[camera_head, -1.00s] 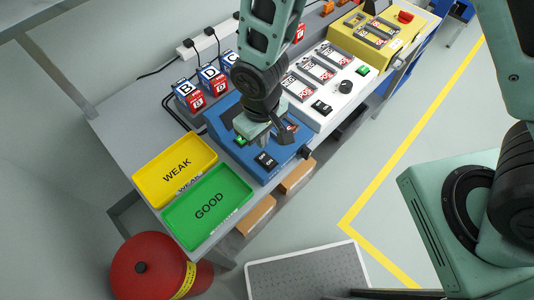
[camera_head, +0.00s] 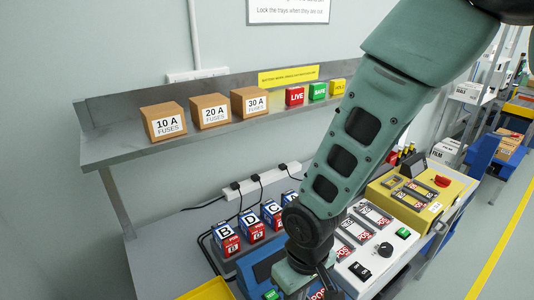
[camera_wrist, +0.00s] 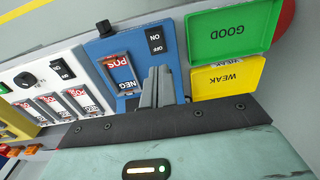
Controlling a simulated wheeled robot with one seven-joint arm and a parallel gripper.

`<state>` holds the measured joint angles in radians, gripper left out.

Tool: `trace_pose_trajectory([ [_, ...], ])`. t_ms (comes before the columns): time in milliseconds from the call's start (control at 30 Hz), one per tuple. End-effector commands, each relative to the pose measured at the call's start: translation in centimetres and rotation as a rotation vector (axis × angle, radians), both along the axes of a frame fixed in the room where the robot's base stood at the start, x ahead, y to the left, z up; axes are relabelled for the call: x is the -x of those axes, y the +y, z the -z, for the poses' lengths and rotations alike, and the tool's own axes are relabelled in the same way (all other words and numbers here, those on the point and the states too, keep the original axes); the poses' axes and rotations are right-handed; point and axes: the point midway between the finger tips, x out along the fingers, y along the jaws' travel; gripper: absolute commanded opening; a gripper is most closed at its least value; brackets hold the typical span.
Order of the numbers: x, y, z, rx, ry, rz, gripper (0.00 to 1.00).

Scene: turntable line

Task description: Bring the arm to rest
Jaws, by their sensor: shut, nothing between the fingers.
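My gripper shows in the wrist view (camera_wrist: 158,88) with its fingers shut together and nothing between them. It is over the blue device (camera_wrist: 122,68), beside a slot marked POS and NEG and an ON/OFF switch (camera_wrist: 155,40). I cannot tell its height above the device. In the head view my arm comes down from the upper right and ends over the blue device (camera_head: 258,272); the fingertips are hardly visible there.
A white device (camera_head: 350,272) and a yellow device (camera_head: 385,203) stand to the right. Lettered batteries (camera_head: 226,238) stand to the left. GOOD (camera_wrist: 230,35) and WEAK (camera_wrist: 226,80) trays lie beside the blue device. A shelf (camera_head: 120,150) with fuse boxes (camera_head: 163,122) hangs above.

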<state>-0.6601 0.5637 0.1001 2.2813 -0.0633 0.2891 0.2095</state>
Motion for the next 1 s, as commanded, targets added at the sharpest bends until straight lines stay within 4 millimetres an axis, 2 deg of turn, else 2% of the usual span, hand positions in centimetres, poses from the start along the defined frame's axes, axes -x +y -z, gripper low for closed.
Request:
trace_pose_trajectory([
  [33,0.5,-0.4,-1.9,-0.018,-0.005,0.001,0.0],
  [200,3.4,-2.6,-7.3,-0.041,-0.001,-0.022,0.0],
  [400,7.3,-5.6,-11.2,-0.039,-0.011,-0.057,0.0],
  [500,8.8,-6.7,-12.1,-0.03,-0.015,-0.069,0.0],
  [633,9.8,-7.4,-12.6,-0.023,-0.018,-0.078,0.0],
  [1000,10.0,-7.6,-12.7,-0.022,-0.019,-0.08,0.0],
])
